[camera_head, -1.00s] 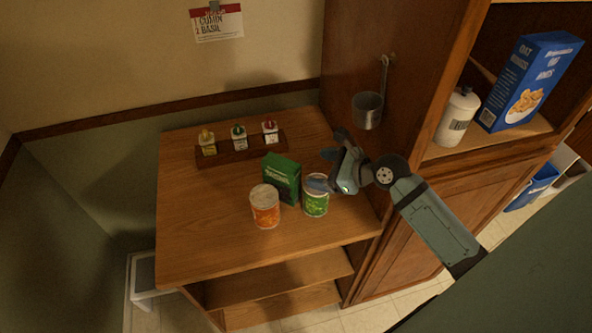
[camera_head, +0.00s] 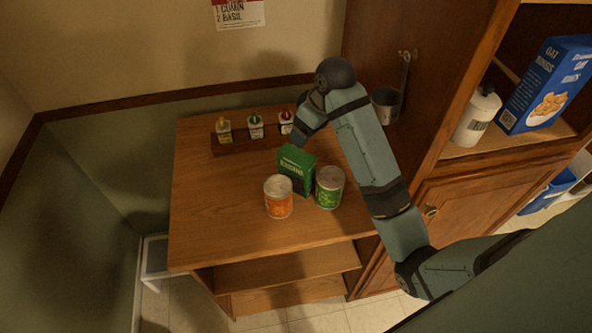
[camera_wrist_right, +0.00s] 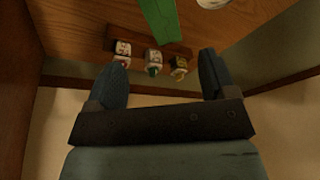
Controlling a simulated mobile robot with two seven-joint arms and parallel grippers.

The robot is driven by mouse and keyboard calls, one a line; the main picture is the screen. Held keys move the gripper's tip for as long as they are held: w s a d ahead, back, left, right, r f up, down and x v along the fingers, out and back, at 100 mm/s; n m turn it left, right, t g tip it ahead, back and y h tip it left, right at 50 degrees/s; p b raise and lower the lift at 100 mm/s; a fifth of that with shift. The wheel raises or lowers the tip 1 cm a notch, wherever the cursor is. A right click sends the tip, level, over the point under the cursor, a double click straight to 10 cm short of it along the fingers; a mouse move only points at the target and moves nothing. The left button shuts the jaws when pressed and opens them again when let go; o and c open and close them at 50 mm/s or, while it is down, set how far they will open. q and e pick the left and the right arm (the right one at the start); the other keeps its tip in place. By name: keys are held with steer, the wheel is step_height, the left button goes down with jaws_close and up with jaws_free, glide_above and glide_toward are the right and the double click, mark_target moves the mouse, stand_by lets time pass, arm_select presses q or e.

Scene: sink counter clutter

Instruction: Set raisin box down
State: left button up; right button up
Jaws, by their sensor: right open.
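The green raisin box (camera_head: 297,170) stands upright on the wooden counter (camera_head: 215,220), behind and between an orange-labelled can (camera_head: 278,197) and a green-labelled can (camera_head: 329,188). My right gripper (camera_head: 300,138) is just behind the box, between it and the spice rack. In the right wrist view the gripper (camera_wrist_right: 163,57) is open with nothing between its fingers. The green box (camera_wrist_right: 160,20) shows beyond the fingertips there, apart from them. My left gripper is not in view.
A wooden rack (camera_head: 238,145) with several small spice bottles stands at the back of the counter. A metal cup (camera_head: 386,104) hangs on the cabinet side at right. A white bottle (camera_head: 477,116) and a blue cereal box (camera_head: 546,85) stand on the shelf. The counter's left part is clear.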

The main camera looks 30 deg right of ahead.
mark_target(297, 154)
steer(key=f, duration=0.1)
steer(key=f+b, duration=0.1)
steer(key=f+n+b, duration=0.1)
steer(key=shift+w+a, duration=0.3)
steer(key=shift+w, duration=0.05)
steer(key=p+x, duration=0.1)
steer(key=x, duration=0.2)
steer(key=shift+w+a+f, duration=0.1)
steer(key=shift+w+f, duration=0.05)
steer(key=shift+f, duration=0.2)
steer(key=shift+p+x, duration=0.3)
steer(key=shift+x, duration=0.65)
steer(key=p+x, duration=0.1)
steer(key=x, duration=0.2)
steer(key=shift+a+f, duration=0.15)
steer(key=shift+f, duration=0.4)
steer(key=shift+w+f, duration=0.1)
steer(key=shift+f, duration=0.05)
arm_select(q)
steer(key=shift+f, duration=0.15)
